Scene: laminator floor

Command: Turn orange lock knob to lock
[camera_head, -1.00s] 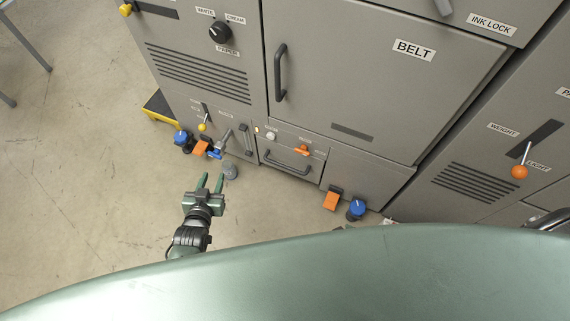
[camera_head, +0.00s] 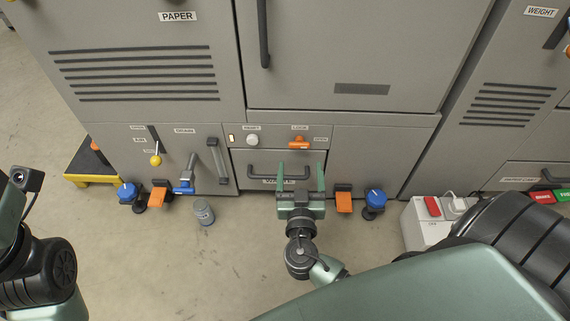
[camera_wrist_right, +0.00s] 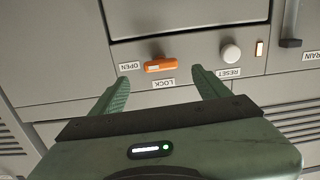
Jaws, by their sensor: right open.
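The orange lock knob (camera_head: 301,143) is on the grey machine's lower panel, with LOCK above it and OPEN at its right. In the right wrist view the knob (camera_wrist_right: 166,65) lies lengthwise, level with the OPEN label (camera_wrist_right: 130,66); the LOCK label (camera_wrist_right: 163,84) is upside down below it. My right gripper (camera_head: 300,168) is open and empty, in front of the drawer below the knob. In the wrist view its fingertips (camera_wrist_right: 158,76) are spread on either side of the knob's lower area, apart from it. My left arm shows at the left edge; its gripper is out of view.
A white reset knob (camera_head: 252,141) is left of the orange knob. The drawer handle (camera_head: 277,177) is behind my right fingers. Orange and blue pedals and knobs (camera_head: 344,198) stand along the machine's foot. A grey can (camera_head: 204,212) and a white switch box (camera_head: 424,222) stand on the floor.

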